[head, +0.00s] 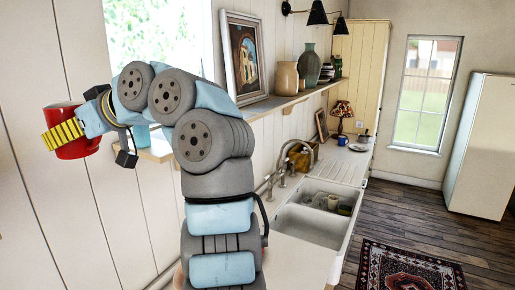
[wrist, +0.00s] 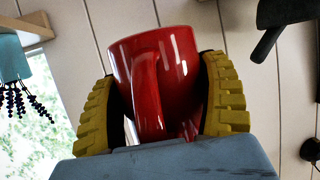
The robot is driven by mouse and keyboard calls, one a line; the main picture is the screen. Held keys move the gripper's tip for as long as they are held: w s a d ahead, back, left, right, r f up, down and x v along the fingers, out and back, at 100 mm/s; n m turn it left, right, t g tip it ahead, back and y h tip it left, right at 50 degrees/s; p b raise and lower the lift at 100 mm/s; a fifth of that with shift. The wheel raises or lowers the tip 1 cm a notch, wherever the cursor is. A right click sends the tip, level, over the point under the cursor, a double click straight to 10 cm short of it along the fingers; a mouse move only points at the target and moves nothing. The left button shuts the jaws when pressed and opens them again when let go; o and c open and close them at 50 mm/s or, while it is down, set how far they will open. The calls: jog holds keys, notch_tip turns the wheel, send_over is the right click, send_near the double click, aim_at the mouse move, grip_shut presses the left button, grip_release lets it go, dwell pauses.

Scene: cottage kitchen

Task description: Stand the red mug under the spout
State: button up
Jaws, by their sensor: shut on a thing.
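The red mug (head: 72,131) is held at the far left of the head view, in front of the white panelled wall. My gripper (head: 63,134) is shut on it, with its yellow ribbed fingers at the mug's side. In the wrist view the mug (wrist: 158,80) sits between the two yellow fingers of my gripper (wrist: 163,105), its handle facing the camera. The curved metal spout (head: 296,146) rises over the sink, well to the right of the mug and apart from it.
The white double sink (head: 306,230) holds a few dishes. A shelf (head: 285,101) with vases and a framed picture runs along the wall. A wall lamp (head: 317,14) hangs above.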

jog(key=w+d+f+m+t+h+p, duration=0.1)
jog(key=w+d+f+m+t, duration=0.2)
jog(key=f, duration=0.6)
jog(key=w+d+f+m+t+h+p, duration=0.1)
jog(key=w+d+f, duration=0.1)
jog(key=w+f, duration=0.5)
jog(key=w+d+f+m+t+h+p, duration=0.1)
jog(key=w+d+f+m+h+p, duration=0.15)
jog(key=f, duration=0.85)
jog(key=s+d+f+m+t+h+p, duration=0.1)
jog(key=s+d+f+m+t+h, duration=0.1)
jog(key=s+d+f, duration=0.55)
jog(key=s+d+f+m+t+h+p, duration=0.1)
jog(key=s+d+f+m+t+h, duration=0.15)
jog(key=d+f, duration=0.85)
jog(key=s+d+f+m+h+p, duration=0.1)
jog(key=s+d+f+m+h, duration=0.1)
jog(key=s+d+f, duration=0.2)
jog(key=s+d+f+m+h+p, duration=0.1)
jog(key=s+d+f, duration=0.3)
jog(key=s, duration=0.6)
jog(key=shift+s+f+m+h+p, duration=0.4)
jog(key=shift+f+h, duration=0.1)
jog(key=shift+f, duration=0.3)
